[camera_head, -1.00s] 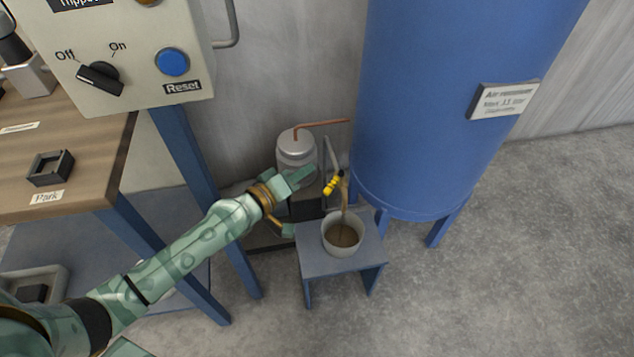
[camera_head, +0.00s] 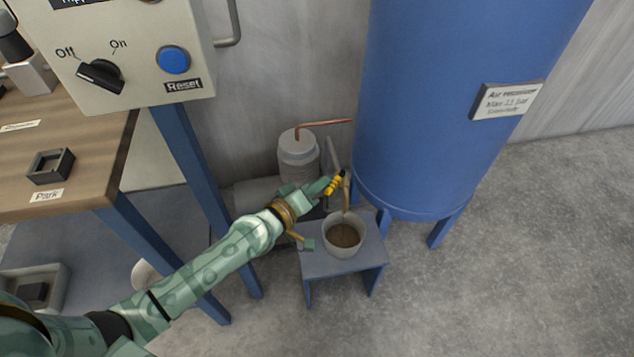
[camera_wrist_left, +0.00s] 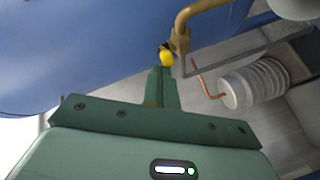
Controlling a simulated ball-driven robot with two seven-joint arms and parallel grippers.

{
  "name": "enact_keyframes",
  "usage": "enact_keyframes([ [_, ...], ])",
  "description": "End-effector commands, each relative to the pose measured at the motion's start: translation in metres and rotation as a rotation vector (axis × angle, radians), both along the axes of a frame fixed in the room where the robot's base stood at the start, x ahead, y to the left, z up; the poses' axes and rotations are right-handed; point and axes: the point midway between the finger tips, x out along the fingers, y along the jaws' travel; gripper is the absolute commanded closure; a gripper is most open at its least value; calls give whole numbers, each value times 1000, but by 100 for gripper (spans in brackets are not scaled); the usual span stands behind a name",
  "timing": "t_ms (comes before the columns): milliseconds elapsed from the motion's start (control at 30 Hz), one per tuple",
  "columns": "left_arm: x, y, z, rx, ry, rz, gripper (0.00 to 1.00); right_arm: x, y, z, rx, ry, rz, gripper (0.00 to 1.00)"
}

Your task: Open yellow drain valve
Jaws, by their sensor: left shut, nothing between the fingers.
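The yellow valve handle (camera_head: 337,182) sits on a thin brass pipe by the foot of the blue tank. It looks slanted in the head view. It also shows in the left wrist view (camera_wrist_left: 166,57), just beyond my fingertips. My left gripper (camera_head: 324,185) is shut and empty, with its fingertips at the handle's left side. In the left wrist view the closed fingers (camera_wrist_left: 164,85) point at the handle; I cannot tell whether they touch it. A pale bucket (camera_head: 328,243) with brown liquid stands below the pipe. My right gripper is not in view.
The bucket stands on a small blue-grey stool (camera_head: 345,268). The big blue tank (camera_head: 450,110) is close on the right. A grey cylinder (camera_head: 298,150) with a copper pipe stands behind. A bench leg (camera_head: 190,160) is at left. The floor at right is clear.

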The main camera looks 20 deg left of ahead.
Motion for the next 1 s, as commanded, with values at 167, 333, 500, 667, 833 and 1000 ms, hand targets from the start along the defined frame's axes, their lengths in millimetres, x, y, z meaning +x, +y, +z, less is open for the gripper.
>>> enact_keyframes([
  [167, -1, -2, 1, 0, -1, 25, 100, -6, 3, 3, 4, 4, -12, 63],
  [333, -2, -4, 1, -1, 0, 51, 100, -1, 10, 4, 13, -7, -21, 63],
  [500, -3, -7, 1, -1, 0, 83, 100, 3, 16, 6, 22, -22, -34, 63],
  [667, -4, -10, 2, 0, 0, 115, 100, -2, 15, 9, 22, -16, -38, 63],
  [833, -5, -15, 4, -2, 0, 179, 100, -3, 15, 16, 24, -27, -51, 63],
  [1000, -7, -24, 5, -4, 1, 288, 100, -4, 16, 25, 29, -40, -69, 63],
])
